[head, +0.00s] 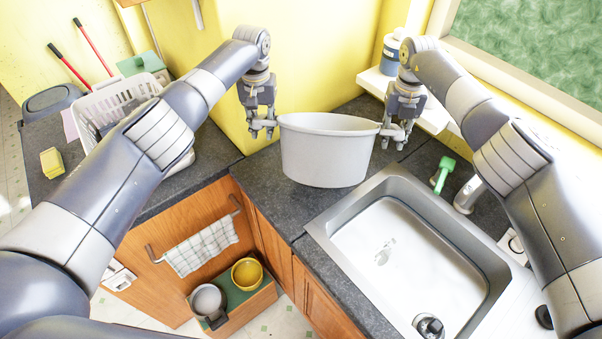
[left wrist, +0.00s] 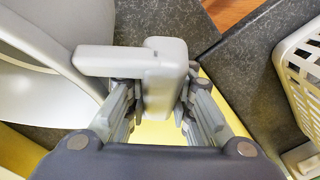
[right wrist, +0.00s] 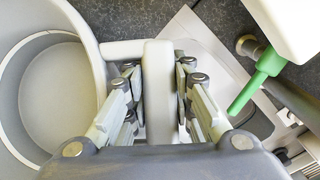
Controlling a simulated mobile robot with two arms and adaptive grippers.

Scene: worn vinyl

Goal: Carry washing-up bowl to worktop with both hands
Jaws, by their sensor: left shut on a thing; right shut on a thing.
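The pale grey washing-up bowl (head: 325,158) is upright in the head view, over the dark worktop (head: 268,195) in the corner behind the sink. I cannot tell whether its base touches the worktop. My left gripper (head: 262,133) is shut on the bowl's left handle; the left wrist view shows that handle (left wrist: 166,75) between the fingers and the bowl wall (left wrist: 75,20) beside it. My right gripper (head: 394,140) is shut on the right handle, seen between the fingers in the right wrist view (right wrist: 160,85). The bowl's inside (right wrist: 65,95) looks empty there.
A white dish rack (head: 105,105) and yellow sponge (head: 52,163) are at left. A blue bottle (head: 393,55) stands on the shelf behind.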

